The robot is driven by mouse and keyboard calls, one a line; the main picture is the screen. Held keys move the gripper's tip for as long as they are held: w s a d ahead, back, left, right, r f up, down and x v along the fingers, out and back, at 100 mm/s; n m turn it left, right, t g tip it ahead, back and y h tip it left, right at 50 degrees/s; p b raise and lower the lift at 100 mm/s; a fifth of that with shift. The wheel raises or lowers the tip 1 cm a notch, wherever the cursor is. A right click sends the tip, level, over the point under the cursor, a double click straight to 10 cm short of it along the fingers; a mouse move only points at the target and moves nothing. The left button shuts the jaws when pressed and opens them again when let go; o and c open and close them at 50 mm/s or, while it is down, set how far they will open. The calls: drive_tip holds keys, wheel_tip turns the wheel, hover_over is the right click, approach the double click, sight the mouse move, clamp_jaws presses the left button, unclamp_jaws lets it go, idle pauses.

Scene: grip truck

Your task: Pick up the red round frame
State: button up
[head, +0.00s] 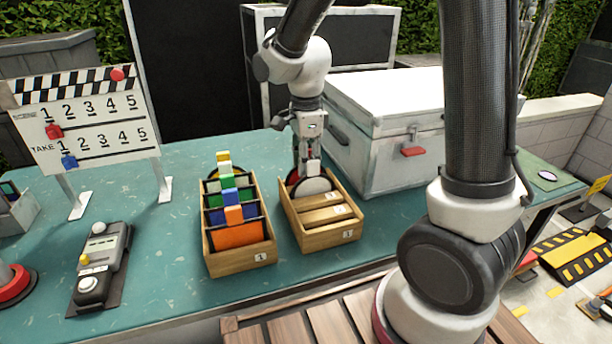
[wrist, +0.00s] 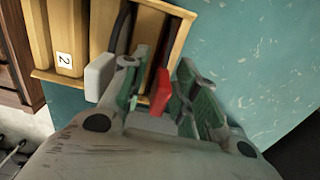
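The red round frame (head: 292,178) stands in the back part of the right wooden box (head: 325,237), partly hidden by my gripper. Its red upright tab (wrist: 160,92) shows in the wrist view. My gripper (head: 307,167) points down at the back of this box. In the wrist view my gripper (wrist: 158,88) is open, with one finger on each side of the red tab and small gaps between. A white tab (wrist: 98,78) of a neighbouring frame stands just outside the left finger. The lower parts of the frames are hidden.
The left wooden box (head: 240,259) holds several coloured frames close by. A white case (head: 385,160) stands right behind the right box. A clapper-style number board (head: 95,125) and a grey control box (head: 101,262) are at left. The teal table (head: 165,245) is clear between.

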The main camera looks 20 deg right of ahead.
wheel_tip(320, 180, down, 2)
drive_tip(key=shift+f, duration=0.25)
clamp_jaws()
